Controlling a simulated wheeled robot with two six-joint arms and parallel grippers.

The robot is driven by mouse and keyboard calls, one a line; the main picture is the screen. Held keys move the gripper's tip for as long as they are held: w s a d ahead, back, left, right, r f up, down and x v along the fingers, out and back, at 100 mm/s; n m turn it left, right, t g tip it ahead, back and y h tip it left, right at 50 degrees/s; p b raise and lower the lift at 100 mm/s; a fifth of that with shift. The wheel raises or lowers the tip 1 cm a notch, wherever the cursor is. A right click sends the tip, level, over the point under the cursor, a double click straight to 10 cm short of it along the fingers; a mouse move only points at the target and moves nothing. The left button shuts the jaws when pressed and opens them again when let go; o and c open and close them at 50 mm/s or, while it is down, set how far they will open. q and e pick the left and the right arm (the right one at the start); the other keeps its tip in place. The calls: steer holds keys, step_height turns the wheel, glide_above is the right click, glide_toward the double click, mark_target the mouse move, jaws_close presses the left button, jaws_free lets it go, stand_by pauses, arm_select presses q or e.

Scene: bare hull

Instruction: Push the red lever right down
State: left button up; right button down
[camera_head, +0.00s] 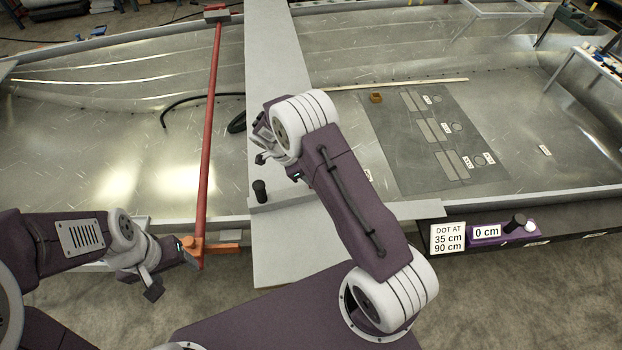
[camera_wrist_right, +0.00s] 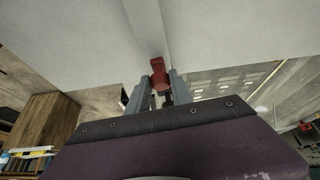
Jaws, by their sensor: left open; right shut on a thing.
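A red piece (camera_wrist_right: 158,74), which I take to be the red lever, sits between the two grey fingers of my right gripper (camera_wrist_right: 160,92) in the right wrist view. The gripper is shut on it. Its far end meets a pale grey surface; how far down it stands I cannot tell. In the head view my right wrist and arm hide it, over the pale grey beam (camera_head: 275,55). My left gripper (camera_head: 171,270) is open at the lower left, beside the foot of a long red bar (camera_head: 209,120) with an orange crosspiece (camera_head: 222,248).
A black knob (camera_head: 260,191) stands on the beam near my right wrist. A grey mat (camera_head: 400,150) with labelled plates lies in the hull at the right. A purple block (camera_head: 490,238) marked "0 cm" sits by a "DOT AT" sign (camera_head: 447,239). A black hose (camera_head: 195,97) lies at left.

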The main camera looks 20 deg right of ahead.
stand_by(0.4)
steer(key=c, duration=1.1)
jaws_free()
steer(key=shift+c, duration=0.2)
steer(key=v, duration=0.9)
